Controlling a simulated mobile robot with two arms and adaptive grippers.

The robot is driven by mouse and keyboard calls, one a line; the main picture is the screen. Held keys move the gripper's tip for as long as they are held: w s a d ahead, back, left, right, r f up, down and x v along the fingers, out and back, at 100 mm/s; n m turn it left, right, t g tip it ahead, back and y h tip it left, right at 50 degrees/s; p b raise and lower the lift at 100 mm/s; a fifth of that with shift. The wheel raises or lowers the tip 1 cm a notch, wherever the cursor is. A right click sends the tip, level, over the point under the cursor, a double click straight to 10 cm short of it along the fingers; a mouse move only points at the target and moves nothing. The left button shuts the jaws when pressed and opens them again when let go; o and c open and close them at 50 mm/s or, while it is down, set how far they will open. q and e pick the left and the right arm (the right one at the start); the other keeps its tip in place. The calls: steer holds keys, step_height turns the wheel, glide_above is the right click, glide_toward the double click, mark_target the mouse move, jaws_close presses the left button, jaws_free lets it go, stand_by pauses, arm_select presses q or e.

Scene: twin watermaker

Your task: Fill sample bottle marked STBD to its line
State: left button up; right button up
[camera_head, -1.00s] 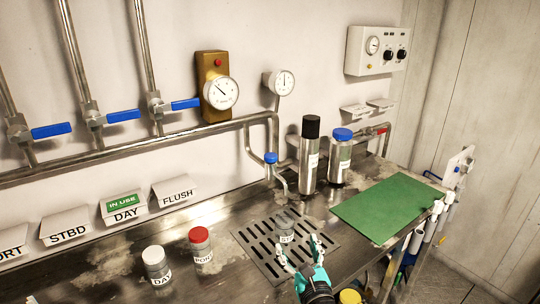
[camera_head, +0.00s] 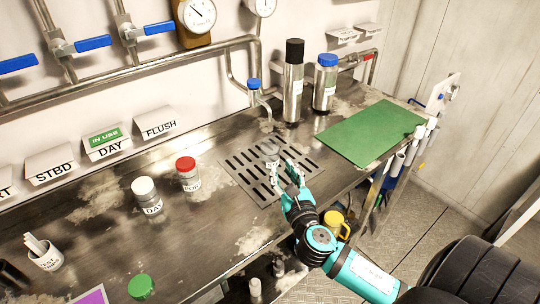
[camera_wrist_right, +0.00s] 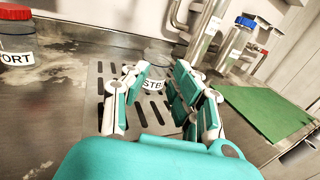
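The clear STBD sample bottle (camera_head: 270,149) stands upright and uncapped on the slotted drain grate (camera_head: 237,176), just in front of the blue-topped tap (camera_head: 254,84). Its partly hidden label shows in the right wrist view (camera_wrist_right: 152,85). Its fill line and water level are too small to tell. My right gripper (camera_head: 290,174) is open, low over the grate, with its fingers pointing at the bottle. In the wrist view the bottle appears between the fingertips; I cannot tell whether they touch it. The STBD sign (camera_head: 50,165) stands at the wall. My left gripper is out of view.
A red-capped PORT bottle (camera_head: 188,174) and a white-capped DAY bottle (camera_head: 147,196) stand left of the grate. A green mat (camera_head: 370,132) lies right. A green cap (camera_head: 141,287) shows at the front.

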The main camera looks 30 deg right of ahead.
jaws_close()
stand_by(1.1)
